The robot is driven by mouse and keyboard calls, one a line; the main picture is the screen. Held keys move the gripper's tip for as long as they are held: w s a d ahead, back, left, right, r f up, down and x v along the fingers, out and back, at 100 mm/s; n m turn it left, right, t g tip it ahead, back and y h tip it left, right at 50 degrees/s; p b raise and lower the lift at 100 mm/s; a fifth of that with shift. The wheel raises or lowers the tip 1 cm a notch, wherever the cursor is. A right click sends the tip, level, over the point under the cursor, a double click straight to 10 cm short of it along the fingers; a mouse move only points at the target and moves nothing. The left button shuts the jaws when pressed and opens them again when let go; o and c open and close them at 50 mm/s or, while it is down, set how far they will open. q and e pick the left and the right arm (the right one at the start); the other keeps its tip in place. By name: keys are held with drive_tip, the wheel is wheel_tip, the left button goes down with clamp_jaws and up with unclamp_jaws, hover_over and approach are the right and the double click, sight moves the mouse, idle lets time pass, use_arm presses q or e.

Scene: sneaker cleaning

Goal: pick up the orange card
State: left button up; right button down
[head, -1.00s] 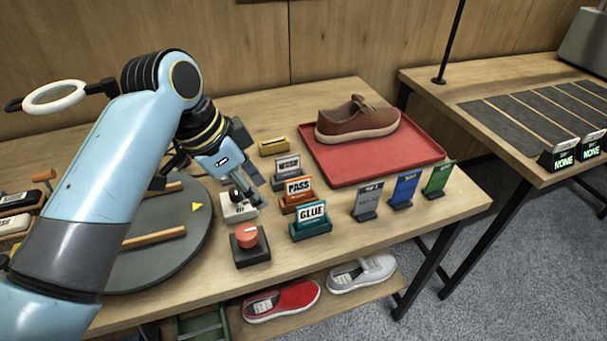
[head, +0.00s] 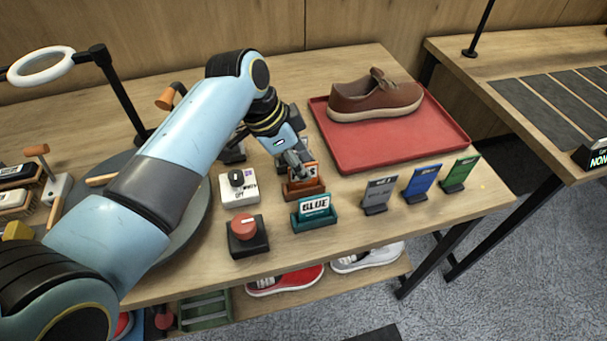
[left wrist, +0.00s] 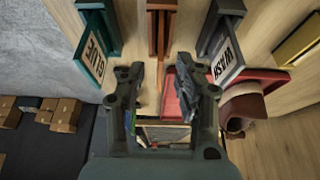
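The orange card (head: 311,171) stands in an orange holder (head: 304,189) on the table, between the teal GLUE card (head: 315,207) and a grey card at the back. Its lettering is mostly covered by my left gripper (head: 297,168), which hangs right at its upper left. In the left wrist view the orange card and holder (left wrist: 161,28) appear nearly edge-on, just beyond the gap between my left fingertips (left wrist: 169,66). The fingers are apart and nothing shows clasped between them. I cannot tell whether they touch the card. My right gripper is not in view.
A brown shoe (head: 375,98) sits on a red tray (head: 378,158) behind. Grey (head: 379,195), blue (head: 422,182) and green (head: 458,174) cards stand to the right. A red button (head: 244,228) and a dial box (head: 239,188) stand to the left.

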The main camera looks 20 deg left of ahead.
use_arm(q)
drive_tip(key=shift+x, duration=0.9)
drive_tip(key=shift+f, duration=0.1)
drive_tip(key=shift+c, duration=1.5)
clamp_jaws()
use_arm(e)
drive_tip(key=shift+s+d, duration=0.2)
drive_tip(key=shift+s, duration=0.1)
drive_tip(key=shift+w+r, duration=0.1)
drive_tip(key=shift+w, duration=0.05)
